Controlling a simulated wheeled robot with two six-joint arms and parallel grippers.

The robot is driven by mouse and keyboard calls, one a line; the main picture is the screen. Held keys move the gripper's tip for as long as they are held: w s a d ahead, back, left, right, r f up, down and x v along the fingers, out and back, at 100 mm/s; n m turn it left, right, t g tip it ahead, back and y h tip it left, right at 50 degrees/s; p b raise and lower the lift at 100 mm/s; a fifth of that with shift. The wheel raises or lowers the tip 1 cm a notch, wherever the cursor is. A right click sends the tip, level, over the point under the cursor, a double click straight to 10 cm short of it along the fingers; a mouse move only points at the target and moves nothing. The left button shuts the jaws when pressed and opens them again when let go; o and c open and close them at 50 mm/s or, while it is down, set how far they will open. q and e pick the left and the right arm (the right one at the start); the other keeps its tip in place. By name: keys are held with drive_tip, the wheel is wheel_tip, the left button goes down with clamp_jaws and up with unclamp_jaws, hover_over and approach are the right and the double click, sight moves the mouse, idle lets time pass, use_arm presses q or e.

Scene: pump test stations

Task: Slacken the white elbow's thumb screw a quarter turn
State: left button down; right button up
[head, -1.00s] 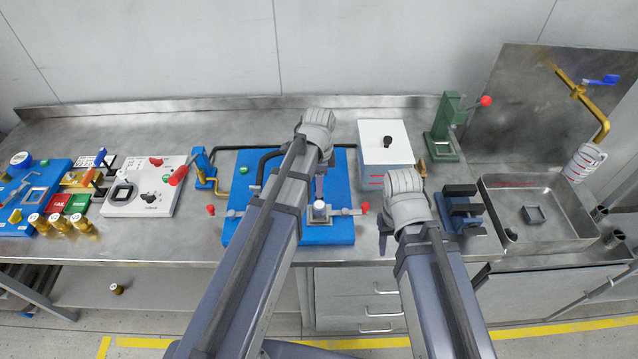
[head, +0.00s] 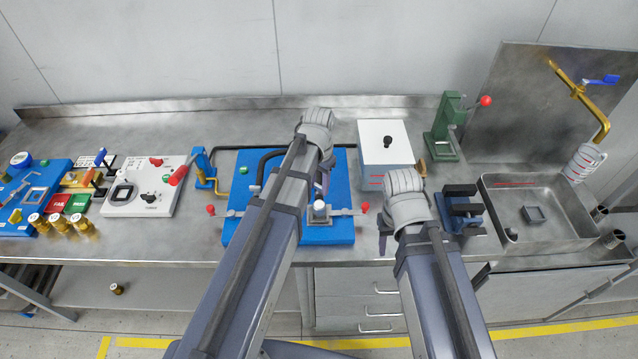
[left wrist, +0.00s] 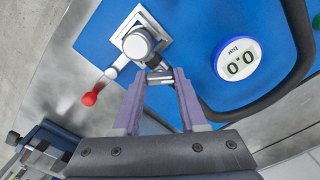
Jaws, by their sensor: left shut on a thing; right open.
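The white elbow (head: 319,207) sits on a square plate on the blue board, and it also shows in the left wrist view (left wrist: 138,44). My left gripper (head: 322,196) is right beside the elbow. In the left wrist view its purple fingers (left wrist: 158,78) are shut on a small grey part at the elbow's side, which looks like the thumb screw (left wrist: 157,64). The fingertips hide part of it. My right gripper (head: 383,246) is open and empty near the bench's front edge, to the right of the blue board.
The blue board (head: 338,236) carries a black hose and a round gauge reading 0.0 bar (left wrist: 238,58). Red-knobbed levers (head: 365,207) stand at its sides. A white-topped box (head: 385,142) is behind right. A blue clamp stand (head: 461,210) and a sink (head: 548,228) lie further right.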

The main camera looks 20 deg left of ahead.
sight(319, 185)
use_arm(q)
drive_tip(key=n, duration=0.4)
drive_tip(key=shift+n, duration=2.6)
drive_tip(key=shift+c, duration=2.2)
unclamp_jaws()
drive_tip(key=shift+r, duration=0.15)
wheel_tip(319, 185, up, 8)
drive_tip(key=p, duration=0.8)
drive_tip(key=shift+f, duration=0.2)
